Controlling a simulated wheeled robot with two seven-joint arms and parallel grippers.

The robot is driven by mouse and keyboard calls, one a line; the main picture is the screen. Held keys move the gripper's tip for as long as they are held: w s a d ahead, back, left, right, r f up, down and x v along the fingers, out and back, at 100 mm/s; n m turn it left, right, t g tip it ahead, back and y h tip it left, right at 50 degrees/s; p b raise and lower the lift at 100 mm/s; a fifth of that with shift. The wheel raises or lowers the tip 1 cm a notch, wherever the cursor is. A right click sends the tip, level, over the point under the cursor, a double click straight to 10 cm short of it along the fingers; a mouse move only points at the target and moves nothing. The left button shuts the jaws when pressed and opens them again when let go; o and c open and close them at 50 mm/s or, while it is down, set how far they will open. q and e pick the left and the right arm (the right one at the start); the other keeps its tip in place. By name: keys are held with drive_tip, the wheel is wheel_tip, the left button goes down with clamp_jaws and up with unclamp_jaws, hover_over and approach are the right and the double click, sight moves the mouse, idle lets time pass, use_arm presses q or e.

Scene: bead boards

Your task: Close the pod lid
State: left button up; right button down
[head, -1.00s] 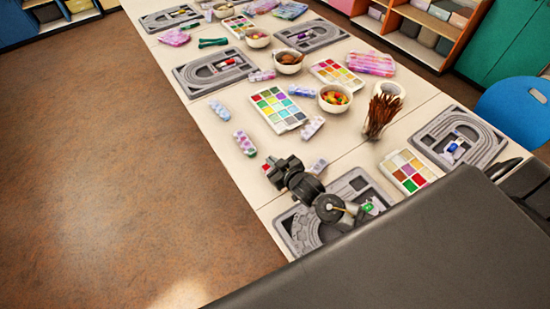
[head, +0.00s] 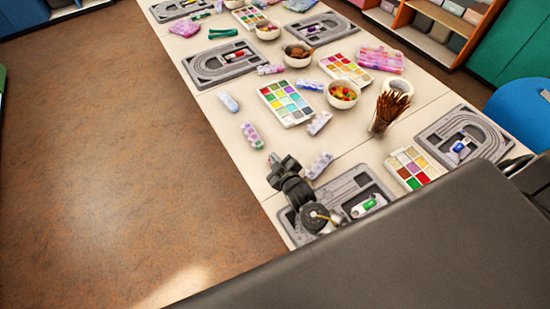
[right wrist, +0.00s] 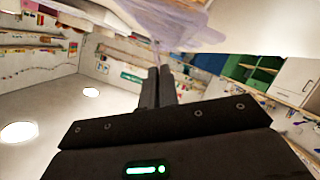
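My right gripper (head: 275,163) is low over the near-left edge of the table, seen from above and behind. In the right wrist view its two dark fingers (right wrist: 158,85) are together with nothing clearly between them. A pale lavender bead pod (head: 319,166) lies just right of the gripper; whether its lid is open is too small to tell. In the wrist view a blurred, see-through purple thing (right wrist: 165,25) is close above the fingertips; I cannot tell if they touch it. My left gripper is not in view.
A grey bead board (head: 378,186) lies under my right forearm. More pods (head: 252,135), a colour palette (head: 287,103), a bead bowl (head: 342,95) and a jar of brown sticks (head: 386,110) stand behind. Open floor lies left of the table.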

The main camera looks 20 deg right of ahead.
drive_tip(key=c, duration=1.6)
unclamp_jaws()
drive_tip(key=shift+c, duration=0.2)
drive_tip(key=shift+s, duration=0.1)
drive_tip(key=b+v, duration=0.1)
drive_tip(key=v, duration=0.9)
drive_tip(key=shift+s, duration=0.3)
drive_tip(key=shift+w+r, duration=0.1)
drive_tip(key=shift+r, duration=0.05)
